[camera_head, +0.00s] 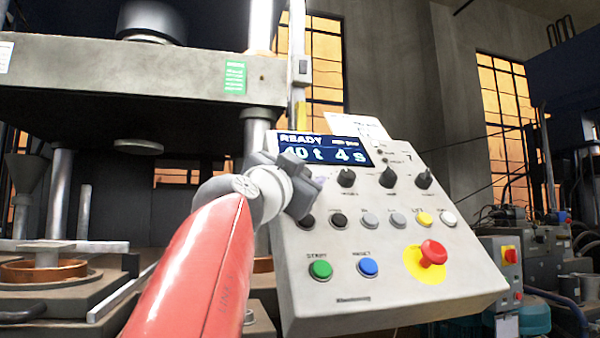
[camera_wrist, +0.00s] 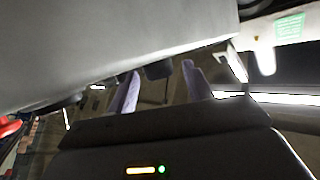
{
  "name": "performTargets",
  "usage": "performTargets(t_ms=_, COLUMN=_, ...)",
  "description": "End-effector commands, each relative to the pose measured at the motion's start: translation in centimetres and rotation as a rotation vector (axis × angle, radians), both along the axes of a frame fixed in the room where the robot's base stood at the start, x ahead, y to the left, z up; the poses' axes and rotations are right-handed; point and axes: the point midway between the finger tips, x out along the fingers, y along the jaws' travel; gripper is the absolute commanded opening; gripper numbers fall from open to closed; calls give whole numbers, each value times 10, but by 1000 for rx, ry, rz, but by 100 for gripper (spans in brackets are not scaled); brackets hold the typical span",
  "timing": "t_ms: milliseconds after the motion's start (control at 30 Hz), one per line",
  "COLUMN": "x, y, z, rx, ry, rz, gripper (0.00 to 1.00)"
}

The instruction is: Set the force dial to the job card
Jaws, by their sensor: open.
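The sloped control panel (camera_head: 300,300) carries three black dials in a row: a left dial (camera_head: 346,177), a middle dial (camera_head: 387,177) and a right dial (camera_head: 424,179). Their labels are too small to read, so I cannot tell which is the force dial. The display (camera_head: 325,150) reads READY, 40 t and 4 s. A white paper (camera_head: 362,128), perhaps the job card, stands behind the panel's top edge; its text is unreadable. My gripper (camera_head: 310,183) is at the panel's left side, left of the left dial. In the wrist view its fingers (camera_wrist: 160,88) are apart and empty.
Below the dials is a row of several small buttons (camera_head: 397,220). Further down are a green button (camera_head: 320,270), a blue button (camera_head: 368,267) and a red emergency stop (camera_head: 432,253). The press (camera_head: 130,85) stands at left. The space before the panel's right side is clear.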

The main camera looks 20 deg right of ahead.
Motion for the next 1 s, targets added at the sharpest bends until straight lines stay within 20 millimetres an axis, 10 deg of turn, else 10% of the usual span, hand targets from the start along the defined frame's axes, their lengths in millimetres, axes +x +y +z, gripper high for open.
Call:
performTargets(t_ms=333, x=0, y=0, z=0, rx=0, ry=0, rz=0, gripper=8)
performTargets(t_ms=1000, x=-1, y=-3, z=-1, rx=-202, ry=0, rz=169, gripper=7)
